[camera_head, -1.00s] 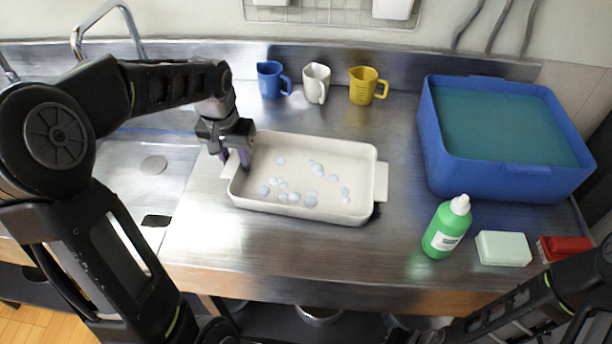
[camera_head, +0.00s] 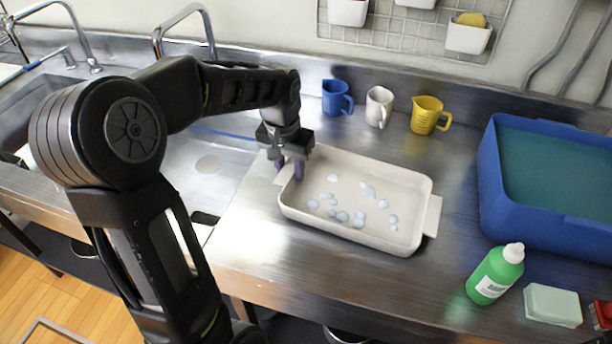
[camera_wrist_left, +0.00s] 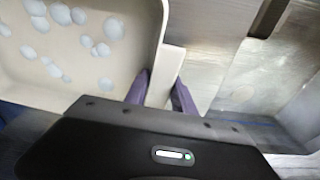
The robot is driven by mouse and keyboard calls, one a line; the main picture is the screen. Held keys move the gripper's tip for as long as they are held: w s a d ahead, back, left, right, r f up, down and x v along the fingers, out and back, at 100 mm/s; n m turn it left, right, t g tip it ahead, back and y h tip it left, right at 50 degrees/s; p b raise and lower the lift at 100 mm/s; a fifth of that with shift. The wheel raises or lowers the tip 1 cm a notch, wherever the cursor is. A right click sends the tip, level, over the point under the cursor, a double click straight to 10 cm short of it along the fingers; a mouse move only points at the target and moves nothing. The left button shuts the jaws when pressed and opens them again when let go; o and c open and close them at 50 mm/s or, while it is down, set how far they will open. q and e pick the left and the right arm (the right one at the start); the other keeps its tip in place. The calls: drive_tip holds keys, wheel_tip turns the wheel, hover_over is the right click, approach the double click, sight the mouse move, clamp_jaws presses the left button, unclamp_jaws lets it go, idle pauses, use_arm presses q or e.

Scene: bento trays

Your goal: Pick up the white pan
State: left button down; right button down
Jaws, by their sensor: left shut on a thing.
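The white pan (camera_head: 400,177) is a rectangular dish with a tab handle at each short end and several pale bluish blobs inside. It appears to sit level at the counter; I cannot tell whether it is lifted. My left gripper (camera_head: 288,172) is at the pan's left end, its purple fingers pointing down. In the left wrist view the left gripper (camera_wrist_left: 160,92) is shut on the tab handle of the pan (camera_wrist_left: 125,75), one finger on each side. My right gripper is not in view.
A blue tub (camera_head: 497,200) of greenish liquid stands at the right. Blue (camera_head: 335,99), white (camera_head: 378,107) and yellow (camera_head: 427,116) jugs stand behind the pan. A sink (camera_head: 60,105) is at left.

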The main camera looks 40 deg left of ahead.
use_arm(q)
wheel_tip(320, 180, up, 9)
drive_tip(key=shift+r, duration=0.1)
idle(0.8)
